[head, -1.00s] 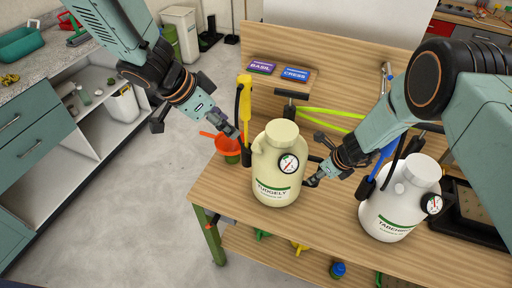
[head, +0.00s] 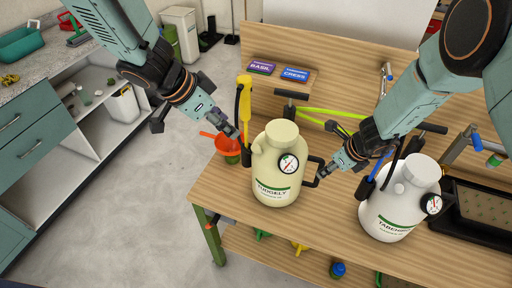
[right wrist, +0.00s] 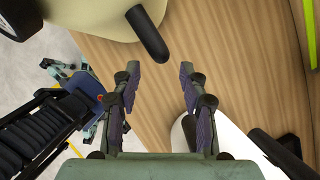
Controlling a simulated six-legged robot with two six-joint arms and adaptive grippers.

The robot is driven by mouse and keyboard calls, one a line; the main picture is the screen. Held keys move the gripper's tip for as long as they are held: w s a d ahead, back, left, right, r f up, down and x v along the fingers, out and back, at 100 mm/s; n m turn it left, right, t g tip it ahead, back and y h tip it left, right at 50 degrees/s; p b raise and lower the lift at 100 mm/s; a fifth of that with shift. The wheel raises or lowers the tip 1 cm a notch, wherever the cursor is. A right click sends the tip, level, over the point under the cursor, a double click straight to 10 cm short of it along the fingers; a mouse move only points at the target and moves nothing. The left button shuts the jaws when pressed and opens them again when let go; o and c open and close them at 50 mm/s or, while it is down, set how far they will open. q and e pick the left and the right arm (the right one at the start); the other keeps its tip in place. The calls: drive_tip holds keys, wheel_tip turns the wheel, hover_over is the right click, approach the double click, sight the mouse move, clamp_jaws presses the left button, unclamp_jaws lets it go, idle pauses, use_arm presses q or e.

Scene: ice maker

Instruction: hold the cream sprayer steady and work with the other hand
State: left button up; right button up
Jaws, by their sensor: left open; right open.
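The cream sprayer (head: 275,190) stands upright on the wooden bench. Its round gauge faces me, a yellow wand (head: 245,100) is at its left and a black handle (head: 313,172) at its right. My left gripper (head: 233,132) is open beside the wand; I cannot tell whether it touches it. My right gripper (head: 337,168) is open and empty, just right of the black handle and apart from it. In the right wrist view, the handle (right wrist: 148,35) lies beyond the open fingers (right wrist: 160,85), with bare bench between them. The cream body (right wrist: 90,18) fills the upper left.
A white sprayer (head: 395,215) stands close to the right of my right gripper. An orange funnel-like item (head: 225,145) is by my left gripper. Basil (head: 261,67) and cress (head: 296,74) packets sit at the back. A black tray (head: 480,232) is at the right.

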drive_tip(key=shift+o, duration=0.4)
drive_tip(key=shift+r, duration=0.1)
drive_tip(key=o, duration=0.5)
